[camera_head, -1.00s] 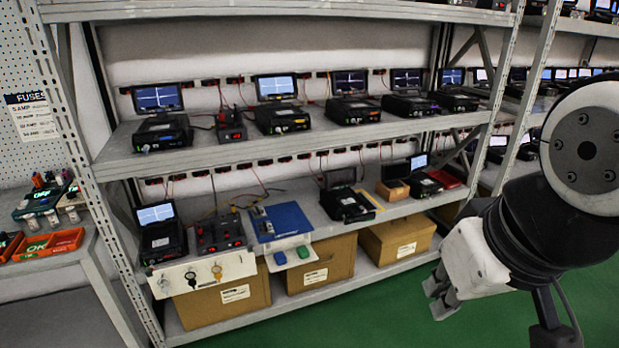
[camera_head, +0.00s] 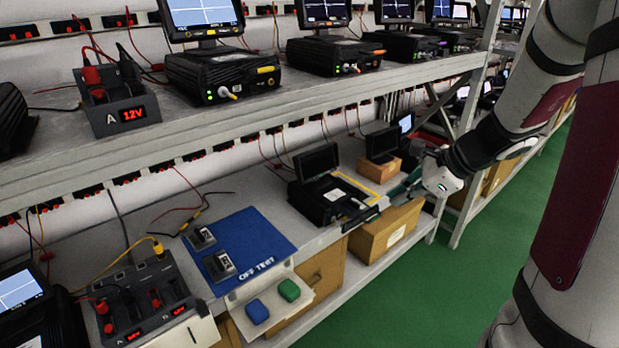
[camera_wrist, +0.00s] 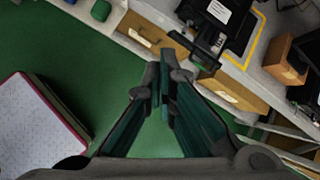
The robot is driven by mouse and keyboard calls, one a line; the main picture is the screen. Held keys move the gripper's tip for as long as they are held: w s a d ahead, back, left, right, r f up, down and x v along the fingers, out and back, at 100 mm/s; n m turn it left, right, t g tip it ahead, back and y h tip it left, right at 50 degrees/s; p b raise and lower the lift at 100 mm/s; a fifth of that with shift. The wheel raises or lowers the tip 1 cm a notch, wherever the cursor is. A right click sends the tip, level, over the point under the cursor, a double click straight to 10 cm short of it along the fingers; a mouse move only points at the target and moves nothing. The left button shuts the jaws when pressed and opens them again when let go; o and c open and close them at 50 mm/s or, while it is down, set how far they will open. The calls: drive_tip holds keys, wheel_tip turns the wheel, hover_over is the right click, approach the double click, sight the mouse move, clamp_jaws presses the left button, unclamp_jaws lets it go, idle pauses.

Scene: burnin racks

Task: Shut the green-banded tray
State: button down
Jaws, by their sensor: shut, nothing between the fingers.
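I cannot make out a green band on any tray for sure. A dark bar-like front (camera_head: 362,218) juts from the lower shelf below a black unit (camera_head: 318,205); it also shows in the wrist view (camera_wrist: 194,57), just beyond my fingertips. A white ledge (camera_head: 285,311) sticks out farther left, carrying a blue block (camera_head: 257,312) and a green block (camera_head: 289,291). My gripper (camera_head: 395,191) is at the right of the black unit, in front of the lower shelf. In the wrist view its teal fingers (camera_wrist: 158,82) are together and empty, apart from the dark front.
Cardboard boxes (camera_head: 391,230) stand below the lower shelf. A blue mat (camera_head: 236,244) and a small brown box (camera_head: 379,168) lie on it. The upper shelf (camera_head: 258,112) with monitors overhangs.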

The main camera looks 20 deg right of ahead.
sight(360, 212)
drive_tip(key=w+d+f+m+t+h+b, duration=0.1)
drive_tip(key=w+d+f+m+b, duration=0.15)
drive_tip(key=d+f+m, duration=0.65)
drive_tip(key=w+a+f+n+b, duration=0.2)
drive_tip(key=w+a+f+b, duration=0.1)
drive_tip(key=w+f, duration=0.5)
drive_tip(key=shift+w+f+b, duration=0.15)
drive_tip(key=shift+f+b, duration=0.55)
drive_tip(key=shift+f, duration=0.2)
drive_tip(key=shift+w, duration=0.1)
drive_tip(key=w+a, duration=0.1)
drive_tip(key=w, duration=0.1)
drive_tip(key=w+p, duration=0.1)
drive_tip(key=w, duration=0.2)
drive_tip(key=w+a, duration=0.1)
drive_tip(key=w, duration=0.1)
drive_tip(key=shift+w+a+p, duration=0.2)
drive_tip(key=shift+a+p, duration=0.1)
drive_tip(key=shift+s+d, duration=0.1)
